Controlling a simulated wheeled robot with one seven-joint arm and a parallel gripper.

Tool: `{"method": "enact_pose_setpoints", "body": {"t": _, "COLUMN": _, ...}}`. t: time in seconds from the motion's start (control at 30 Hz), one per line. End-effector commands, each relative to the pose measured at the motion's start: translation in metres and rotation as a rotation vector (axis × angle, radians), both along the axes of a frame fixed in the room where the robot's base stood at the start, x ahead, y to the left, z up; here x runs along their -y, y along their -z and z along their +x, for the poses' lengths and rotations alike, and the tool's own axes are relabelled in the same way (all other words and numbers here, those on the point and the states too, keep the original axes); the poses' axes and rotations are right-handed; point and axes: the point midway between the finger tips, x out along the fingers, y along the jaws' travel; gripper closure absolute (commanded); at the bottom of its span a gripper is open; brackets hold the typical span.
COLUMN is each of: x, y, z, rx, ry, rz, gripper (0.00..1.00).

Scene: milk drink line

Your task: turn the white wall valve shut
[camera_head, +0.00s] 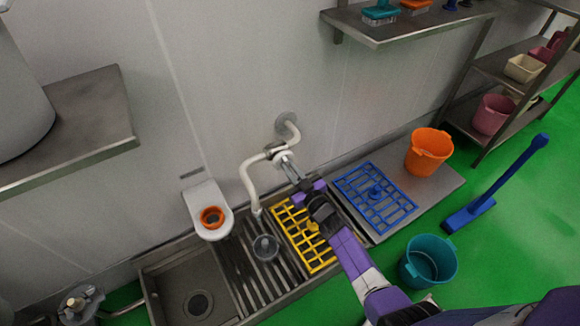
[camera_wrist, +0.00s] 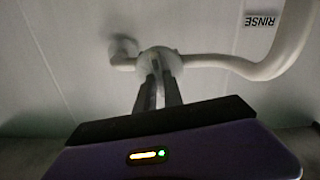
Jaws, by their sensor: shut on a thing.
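The white wall valve (camera_head: 283,158) sits on a white pipe that comes out of the wall above the sink. In the wrist view the valve body (camera_wrist: 160,60) is straight ahead of my gripper (camera_wrist: 160,82). My gripper also shows in the head view (camera_head: 291,170), reaching up to the valve from the lower right. Its two fingers are close together at the valve and shut on it. The gripped part is mostly hidden between the fingertips. A curved white spout pipe (camera_head: 247,184) runs from the valve down over the sink.
A yellow rack (camera_head: 291,218) and a blue rack (camera_head: 352,180) lie below the valve. A steel shelf (camera_head: 400,34) is above right. An orange bucket (camera_head: 428,150) and a teal bucket (camera_head: 447,262) stand at right. A RINSE label (camera_wrist: 262,21) is on the wall.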

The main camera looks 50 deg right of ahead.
Motion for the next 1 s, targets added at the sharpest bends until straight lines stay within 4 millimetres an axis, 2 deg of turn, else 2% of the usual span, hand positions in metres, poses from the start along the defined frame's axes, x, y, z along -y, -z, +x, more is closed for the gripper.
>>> {"method": "enact_pose_setpoints", "body": {"t": 0.3, "x": 0.0006, "y": 0.0004, "z": -0.0006, "rx": 0.039, "ry": 0.0, "rz": 0.144, "gripper": 1.0}}
{"method": "enact_pose_setpoints", "body": {"t": 0.87, "x": 0.0009, "y": 0.0008, "z": -0.0006, "rx": 0.051, "ry": 0.0, "rz": 0.18, "gripper": 1.0}}
{"method": "enact_pose_setpoints", "body": {"t": 0.9, "x": 0.0009, "y": 0.0008, "z": -0.0006, "rx": 0.051, "ry": 0.0, "rz": 0.18, "gripper": 0.82}}
{"method": "enact_pose_setpoints", "body": {"t": 1.0, "x": 0.0009, "y": 0.0007, "z": -0.0006, "rx": 0.05, "ry": 0.0, "rz": 0.179, "gripper": 0.66}}
